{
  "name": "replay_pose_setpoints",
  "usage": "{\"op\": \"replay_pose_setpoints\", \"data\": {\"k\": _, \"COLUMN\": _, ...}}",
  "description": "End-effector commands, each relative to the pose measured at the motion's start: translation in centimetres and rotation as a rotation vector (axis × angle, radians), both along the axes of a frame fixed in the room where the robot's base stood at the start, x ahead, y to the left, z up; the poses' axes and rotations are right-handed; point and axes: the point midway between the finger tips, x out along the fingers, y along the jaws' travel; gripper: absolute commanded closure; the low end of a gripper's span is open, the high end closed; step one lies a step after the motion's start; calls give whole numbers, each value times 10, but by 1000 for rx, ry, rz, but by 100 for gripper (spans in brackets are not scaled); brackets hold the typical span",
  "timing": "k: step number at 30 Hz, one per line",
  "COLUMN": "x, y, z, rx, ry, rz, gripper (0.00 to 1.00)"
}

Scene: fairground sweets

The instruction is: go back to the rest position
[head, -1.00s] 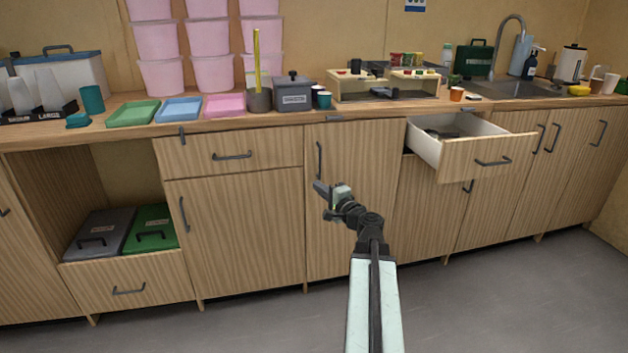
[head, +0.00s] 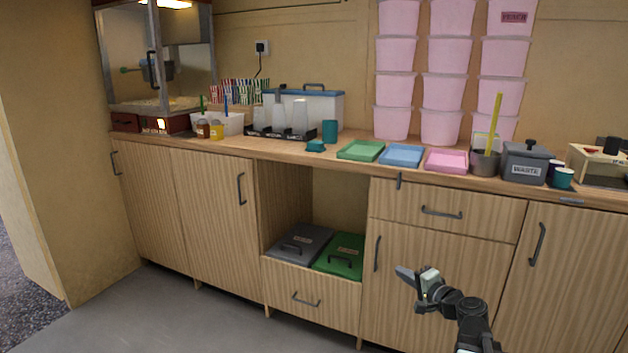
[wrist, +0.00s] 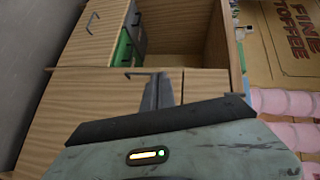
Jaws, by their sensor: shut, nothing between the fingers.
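My gripper (head: 405,275) is in the head view at the lower right, in the air before the cupboard front. Its fingers are together with nothing between them. In the wrist view my gripper (wrist: 158,92) points toward the cupboard fronts, tilted sideways in the picture. The arm below it runs to the bottom edge of the head view.
Below, an open recess holds a grey box (head: 300,243) and a green box (head: 340,257). Floor at left is clear.

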Motion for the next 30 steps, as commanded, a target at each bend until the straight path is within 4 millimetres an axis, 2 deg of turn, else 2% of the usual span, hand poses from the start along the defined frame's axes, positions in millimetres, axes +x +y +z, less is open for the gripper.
{"op": "replay_pose_setpoints", "data": {"k": 1, "x": -1, "y": 44, "z": -14, "rx": -65, "ry": 35, "rz": 89, "gripper": 100}}
{"op": "replay_pose_setpoints", "data": {"k": 3, "x": -9, "y": 99, "z": -38, "rx": -178, "ry": 94, "rz": 217, "gripper": 100}}
{"op": "replay_pose_setpoints", "data": {"k": 6, "x": -34, "y": 163, "z": -79, "rx": -363, "ry": 194, "rz": 404, "gripper": 100}}
{"op": "replay_pose_setpoints", "data": {"k": 9, "x": -69, "y": 200, "z": -122, "rx": -571, "ry": 314, "rz": 574, "gripper": 100}}
{"op": "replay_pose_setpoints", "data": {"k": 10, "x": -80, "y": 204, "z": -133, "rx": -632, "ry": 355, "rz": 617, "gripper": 100}}
{"op": "replay_pose_setpoints", "data": {"k": 12, "x": -103, "y": 202, "z": -156, "rx": -762, "ry": 448, "rz": 693, "gripper": 100}}
{"op": "replay_pose_setpoints", "data": {"k": 14, "x": -121, "y": 189, "z": -171, "rx": -860, "ry": 533, "rz": 737, "gripper": 100}}
{"op": "replay_pose_setpoints", "data": {"k": 18, "x": -157, "y": 137, "z": -190, "rx": -1045, "ry": 751, "rz": 784, "gripper": 100}}
{"op": "replay_pose_setpoints", "data": {"k": 21, "x": -189, "y": 107, "z": -193, "rx": -1122, "ry": 921, "rz": 826, "gripper": 100}}
{"op": "replay_pose_setpoints", "data": {"k": 22, "x": -187, "y": 110, "z": -172, "rx": -1117, "ry": 910, "rz": 825, "gripper": 100}}
{"op": "replay_pose_setpoints", "data": {"k": 30, "x": -186, "y": 110, "z": -88, "rx": -1115, "ry": 903, "rz": 823, "gripper": 100}}
